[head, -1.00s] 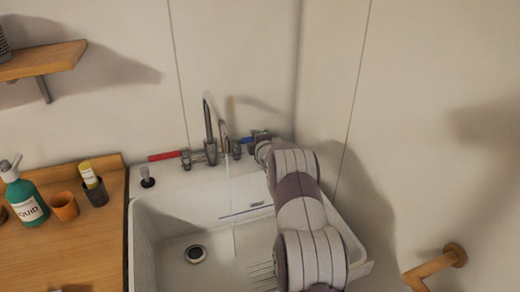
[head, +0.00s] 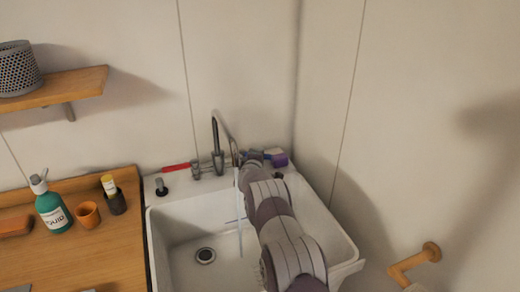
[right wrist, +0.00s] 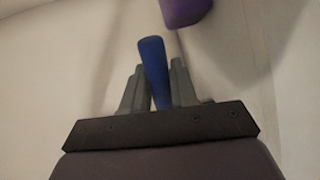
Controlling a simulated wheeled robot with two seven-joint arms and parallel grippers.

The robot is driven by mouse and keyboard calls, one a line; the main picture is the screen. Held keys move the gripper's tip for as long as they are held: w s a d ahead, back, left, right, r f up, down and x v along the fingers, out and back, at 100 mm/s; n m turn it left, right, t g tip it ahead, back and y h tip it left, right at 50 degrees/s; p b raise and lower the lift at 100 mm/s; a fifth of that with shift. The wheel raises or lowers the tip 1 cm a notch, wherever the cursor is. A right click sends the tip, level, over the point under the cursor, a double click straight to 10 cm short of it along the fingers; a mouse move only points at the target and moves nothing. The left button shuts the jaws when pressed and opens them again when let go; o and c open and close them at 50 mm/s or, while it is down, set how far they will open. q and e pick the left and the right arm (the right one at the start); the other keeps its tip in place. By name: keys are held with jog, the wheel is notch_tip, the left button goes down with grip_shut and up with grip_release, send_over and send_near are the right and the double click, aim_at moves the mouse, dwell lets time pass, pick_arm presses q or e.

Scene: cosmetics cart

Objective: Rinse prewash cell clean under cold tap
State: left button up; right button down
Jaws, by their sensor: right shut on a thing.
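The tap (head: 217,148) stands at the back of the white sink (head: 185,212), with a red lever (head: 177,167) on its left and a blue handle (head: 254,156) on its right. A thin pale stream of water (head: 240,205) runs from the spout into the sink. My right gripper (right wrist: 160,85) is shut on the blue handle, which shows between its fingers in the right wrist view (right wrist: 154,72). In the head view my right arm hides part of the tap's right side and the sink. My left gripper is not in view. I cannot identify the prewash cell.
A purple block (head: 279,159) sits in the corner beside the blue handle. A green bottle (head: 52,208), an orange cup (head: 88,214) and a dark cup (head: 116,202) stand on the wooden counter (head: 95,262). A perforated grey cup (head: 18,68) stands on the shelf (head: 60,91).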

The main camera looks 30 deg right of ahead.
dwell(0.4)
jog(key=c, duration=1)
grip_release()
jog(key=v, duration=1.2)
jog(key=shift+s+a+b, duration=0.2)
jog(key=shift+a+b, duration=0.1)
jog(key=shift+b, duration=0.15)
